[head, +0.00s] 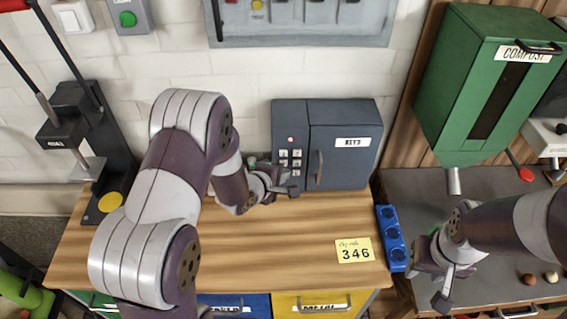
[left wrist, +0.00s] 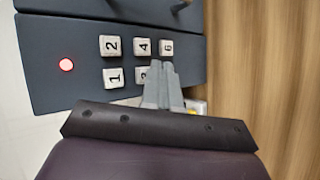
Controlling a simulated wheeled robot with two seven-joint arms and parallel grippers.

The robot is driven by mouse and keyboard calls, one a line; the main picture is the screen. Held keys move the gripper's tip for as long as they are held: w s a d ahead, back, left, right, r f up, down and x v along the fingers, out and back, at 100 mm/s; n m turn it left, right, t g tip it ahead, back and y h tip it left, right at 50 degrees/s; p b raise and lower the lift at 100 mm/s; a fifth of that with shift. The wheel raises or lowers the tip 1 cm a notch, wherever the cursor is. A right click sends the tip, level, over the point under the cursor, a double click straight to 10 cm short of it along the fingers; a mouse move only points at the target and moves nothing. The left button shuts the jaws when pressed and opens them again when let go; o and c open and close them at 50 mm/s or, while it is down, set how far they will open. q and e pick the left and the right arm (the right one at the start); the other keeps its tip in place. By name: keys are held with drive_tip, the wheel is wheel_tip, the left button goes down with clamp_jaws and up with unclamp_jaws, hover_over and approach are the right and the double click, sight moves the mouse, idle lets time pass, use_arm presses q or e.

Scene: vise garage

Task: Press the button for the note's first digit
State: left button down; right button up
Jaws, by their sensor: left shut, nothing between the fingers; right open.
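The yellow note (head: 354,250) on the wooden bench reads 346. The dark grey key box (head: 345,176) stands at the back of the bench, with a keypad (head: 290,158) and a red light (head: 291,139) on its left part. The left wrist view shows the keypad sideways: buttons 1 (left wrist: 113,77), 2 (left wrist: 110,45), 4 (left wrist: 145,47) and 6 (left wrist: 168,47) are readable. The button between 1 and the fingers (left wrist: 141,74) is partly hidden. My left gripper (head: 290,190) is shut and empty, its fingertips (left wrist: 163,68) over the keypad; contact cannot be told. My right gripper (head: 448,284) is open.
A blue tray with round holes (head: 390,238) lies by the bench's right edge. A green compost bin (head: 486,85) hangs at the upper right. A black lever device (head: 88,150) stands at the left. The bench front is mostly clear around the note.

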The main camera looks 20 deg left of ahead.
use_arm(q)
drive_tip(key=s, duration=0.2)
drive_tip(key=s+d, duration=0.1)
drive_tip(key=s, duration=0.1)
drive_tip(key=shift+s+d+p, duration=0.2)
drive_tip(key=shift+s+p, duration=0.15)
idle(0.7)
